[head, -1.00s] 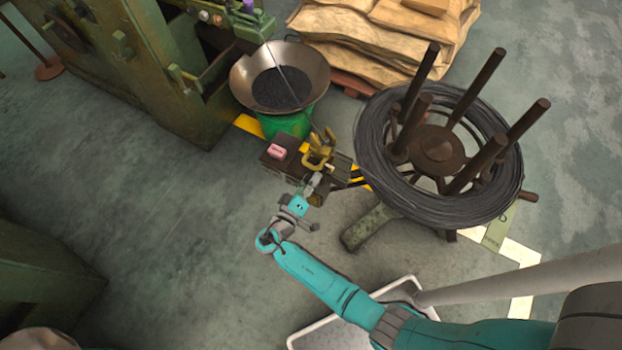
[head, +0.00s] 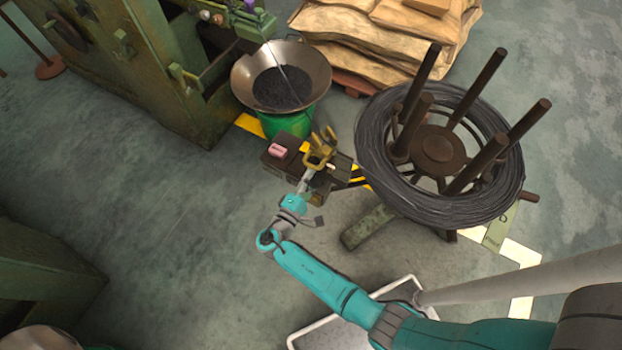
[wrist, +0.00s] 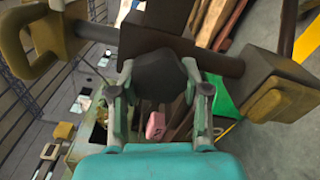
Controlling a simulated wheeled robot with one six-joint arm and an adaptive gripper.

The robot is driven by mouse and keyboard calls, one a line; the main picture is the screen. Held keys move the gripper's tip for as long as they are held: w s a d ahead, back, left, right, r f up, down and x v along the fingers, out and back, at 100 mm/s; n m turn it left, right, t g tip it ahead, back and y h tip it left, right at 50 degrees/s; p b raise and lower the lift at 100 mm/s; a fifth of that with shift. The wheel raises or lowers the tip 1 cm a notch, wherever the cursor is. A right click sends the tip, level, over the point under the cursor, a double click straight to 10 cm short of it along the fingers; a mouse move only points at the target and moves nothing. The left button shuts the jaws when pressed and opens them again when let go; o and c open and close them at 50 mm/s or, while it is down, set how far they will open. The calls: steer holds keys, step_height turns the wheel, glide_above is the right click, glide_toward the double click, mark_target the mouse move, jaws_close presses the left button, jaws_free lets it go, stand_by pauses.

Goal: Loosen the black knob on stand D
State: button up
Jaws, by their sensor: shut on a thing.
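The black knob (wrist: 160,77) is a dark faceted piece in the middle of the wrist view, with one finger of my gripper (wrist: 160,98) on each side of it. My gripper is shut on it. In the head view my gripper (head: 304,184) reaches to the near side of the yellow-handled fixture (head: 319,153); the knob cannot be made out there. Stand D (head: 438,148) is the dark turntable with upright posts on the right, carrying a grey wire coil (head: 372,140).
A dark box with a pink block (head: 278,149) stands left of the fixture. Behind are a metal bowl of dark pieces (head: 240,80) on a green drum and stacked sacks (head: 345,45). A green machine (head: 150,75) stands left. Open floor lies left of my arm.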

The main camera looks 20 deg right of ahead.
steer(key=shift+f+n, duration=0.1)
steer(key=shift+n, duration=1)
steer(key=o, duration=1.2)
steer(key=shift+c, duration=0.2)
steer(key=v, duration=1.2)
steer(key=shift+d, duration=0.1)
